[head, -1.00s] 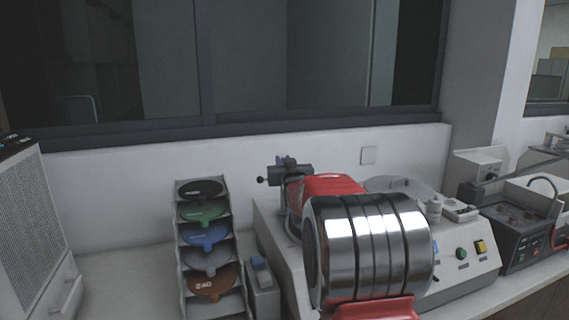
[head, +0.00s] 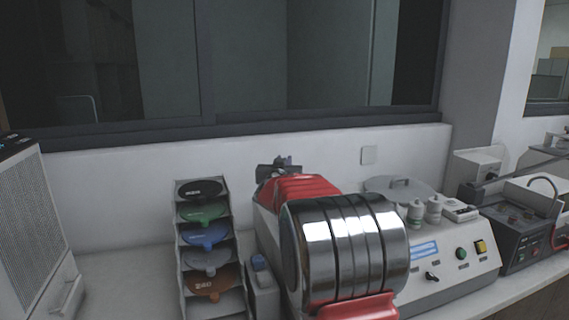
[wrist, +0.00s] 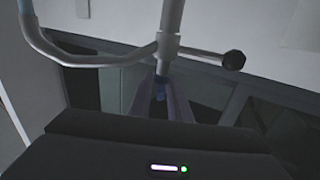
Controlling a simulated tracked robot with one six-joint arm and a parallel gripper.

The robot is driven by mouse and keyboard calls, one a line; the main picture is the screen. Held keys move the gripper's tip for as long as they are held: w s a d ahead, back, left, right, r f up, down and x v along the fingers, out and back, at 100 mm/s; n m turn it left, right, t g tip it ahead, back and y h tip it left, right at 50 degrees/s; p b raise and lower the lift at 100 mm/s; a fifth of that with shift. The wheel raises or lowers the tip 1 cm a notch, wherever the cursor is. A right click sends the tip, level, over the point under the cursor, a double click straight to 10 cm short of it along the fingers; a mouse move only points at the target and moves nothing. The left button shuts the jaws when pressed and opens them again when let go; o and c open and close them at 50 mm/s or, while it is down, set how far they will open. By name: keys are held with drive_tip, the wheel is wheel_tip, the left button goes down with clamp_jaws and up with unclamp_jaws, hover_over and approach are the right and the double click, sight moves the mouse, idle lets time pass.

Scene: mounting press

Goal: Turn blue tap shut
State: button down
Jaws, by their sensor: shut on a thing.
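In the wrist view, the blue tap (wrist: 160,88) shows as a small blue patch between the two fingers of my gripper (wrist: 161,92), under a grey upright pipe (wrist: 171,22). The fingers are shut on it. Most of the tap is hidden by the fingers and pipe. A side rod with a black knob (wrist: 234,60) sticks out to the right, and a bent grey pipe (wrist: 70,58) runs left. In the head view, my gripper (head: 280,163) is small and mostly hidden behind my red and chrome arm; I cannot make out the tap there.
A rack (head: 181,265) of coloured discs stands left of my arm, with a small grey unit (head: 262,280) beside it. The press machine (head: 450,262) with buttons is on the right. The wall and dark window are behind.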

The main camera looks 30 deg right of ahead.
drive_tip(key=shift+a+m+g+h, duration=0.1)
drive_tip(key=shift+m+g+h, duration=1.1)
drive_tip(key=shift+g+h, duration=0.1)
drive_tip(key=shift+w+m+g+h, duration=0.1)
drive_tip(key=shift+m+g+h, duration=0.7)
drive_tip(key=shift+g, duration=0.45)
drive_tip(key=shift+m+g+h, duration=0.6)
drive_tip(key=shift+m+g, duration=0.4)
drive_tip(key=shift+g, duration=0.25)
drive_tip(key=shift+m+g+h, duration=0.5)
drive_tip(key=shift+m+g, duration=0.6)
drive_tip(key=shift+g, duration=0.5)
drive_tip(key=shift+m+g, duration=0.9)
drive_tip(key=shift+g, duration=0.5)
drive_tip(key=shift+r+m+g, duration=0.2)
drive_tip(key=shift+m+g, duration=0.7)
drive_tip(key=shift+g, duration=0.6)
drive_tip(key=c, duration=1.9)
unclamp_jaws()
drive_tip(key=shift+o, duration=0.2)
drive_tip(key=shift+f, duration=0.1)
